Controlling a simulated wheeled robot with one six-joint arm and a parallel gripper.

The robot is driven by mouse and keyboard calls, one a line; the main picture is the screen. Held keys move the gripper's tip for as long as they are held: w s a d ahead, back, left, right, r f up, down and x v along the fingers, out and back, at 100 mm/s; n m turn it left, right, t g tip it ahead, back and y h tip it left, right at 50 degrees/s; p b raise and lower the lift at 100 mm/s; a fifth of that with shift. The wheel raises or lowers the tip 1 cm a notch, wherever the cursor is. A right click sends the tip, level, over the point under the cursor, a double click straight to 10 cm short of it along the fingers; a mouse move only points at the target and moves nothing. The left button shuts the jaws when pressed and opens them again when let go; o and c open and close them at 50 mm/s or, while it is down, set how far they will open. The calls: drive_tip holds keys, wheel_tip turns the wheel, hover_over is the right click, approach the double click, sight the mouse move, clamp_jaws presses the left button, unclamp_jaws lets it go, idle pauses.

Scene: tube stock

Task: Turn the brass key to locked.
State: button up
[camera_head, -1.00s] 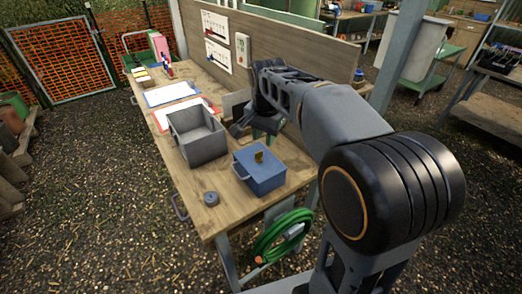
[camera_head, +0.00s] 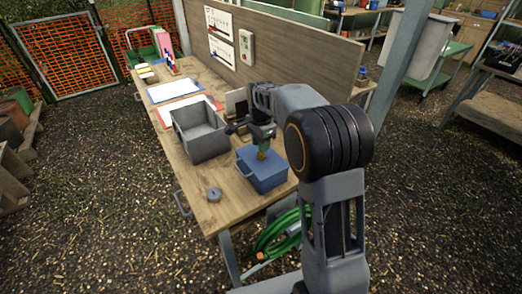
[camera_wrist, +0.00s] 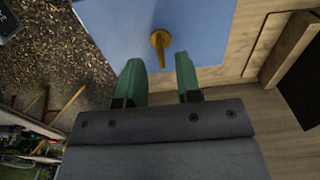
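The brass key (camera_wrist: 160,43) stands up from the lid of the blue box (camera_wrist: 105,22) in the wrist view. In the head view the blue box (camera_head: 265,175) sits near the front right of the workbench, and the key (camera_head: 261,155) shows just under my gripper (camera_head: 261,147). In the wrist view my gripper (camera_wrist: 160,75) is open, with its two green fingers apart. I cannot tell whether the fingers touch the key.
A grey open bin (camera_head: 202,145) stands on the workbench (camera_head: 222,212) left of the blue box. A small grey round part (camera_head: 214,194) lies near the front edge. The upright back panel (camera_head: 290,55) runs along the far side. A green hose (camera_head: 275,235) hangs below.

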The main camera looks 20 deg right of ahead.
drive_tip(key=shift+f, duration=1.75)
clamp_jaws()
